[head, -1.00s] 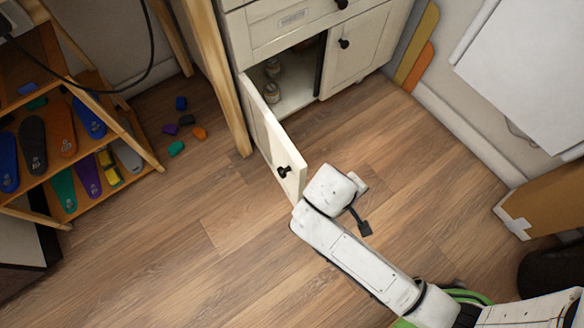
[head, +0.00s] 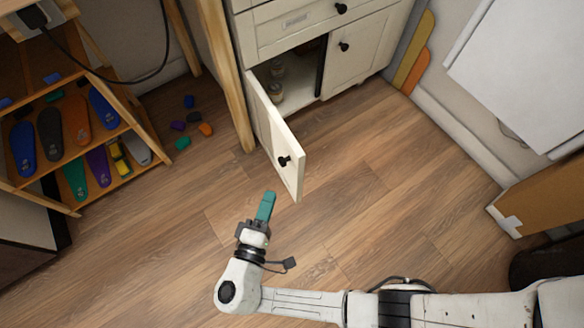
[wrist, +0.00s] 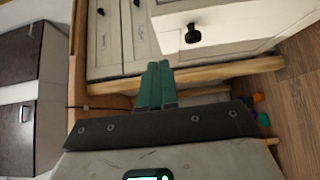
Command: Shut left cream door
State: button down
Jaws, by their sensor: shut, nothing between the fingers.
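The left cream door (head: 275,140) of the cabinet stands open, swung out toward me, with a black knob (head: 284,161) near its free edge. In the wrist view the door (wrist: 232,22) shows at the top right with its knob (wrist: 192,34). My gripper (head: 267,203) has teal fingers that are together and empty. It is below and left of the door's free end in the head view, apart from it. In the wrist view the fingers (wrist: 156,80) point up the picture, to the left of the knob.
The right cream door (head: 357,48) is shut. Jars (head: 276,92) stand inside the open cabinet. A wooden post (head: 229,90) is left of the door. A rack of insoles (head: 70,205) stands at left, with small coloured blocks (head: 205,129) on the floor beside it.

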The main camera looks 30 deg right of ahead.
aim_at(297, 155)
jog(key=shift+w+d+b, duration=0.15)
jog(key=shift+w+d, duration=0.55)
jog(key=shift+d, duration=0.9)
jog(key=shift+w+d+b, duration=0.15)
jog(key=shift+w+d, duration=0.55)
jog(key=shift+d, duration=0.95)
jog(key=shift+w+d+b, duration=0.15)
jog(key=shift+w+d, duration=0.55)
jog(key=shift+d, duration=0.9)
